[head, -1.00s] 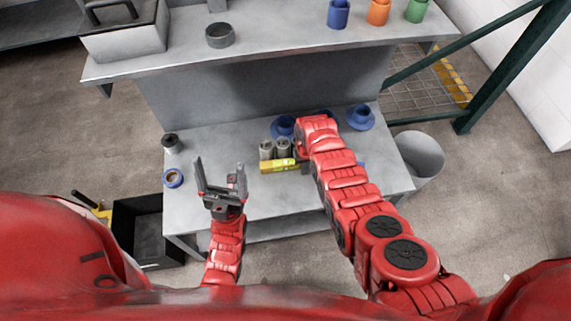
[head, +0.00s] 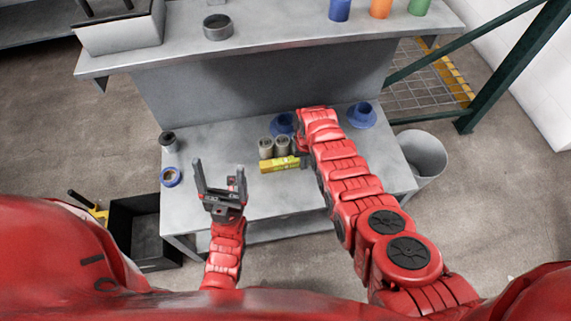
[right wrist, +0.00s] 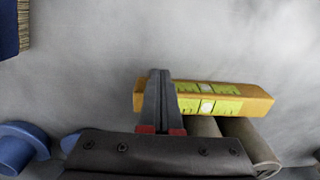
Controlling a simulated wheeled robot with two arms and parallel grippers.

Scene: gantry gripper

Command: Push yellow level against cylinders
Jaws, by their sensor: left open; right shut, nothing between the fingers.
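The yellow level (head: 279,165) lies on the lower bench surface in front of two grey-tan cylinders (head: 265,147), (head: 282,145). In the right wrist view the level (right wrist: 240,96) lies along the cylinders (right wrist: 250,143); I cannot tell whether they touch. My right gripper (right wrist: 158,74) is shut and empty, its fingers crossing over the level's left end in that view. In the head view it is mostly hidden behind my right arm, at the level's right end. My left gripper (head: 219,170) is open and empty, above the bench left of the level.
Blue cup-like pieces (head: 281,123), (head: 362,115) stand behind the cylinders and at the right. A dark roll (head: 168,139) and a blue ring (head: 171,177) sit at the bench's left edge. A raised shelf (head: 280,47) runs behind. A grey bin (head: 424,158) stands right.

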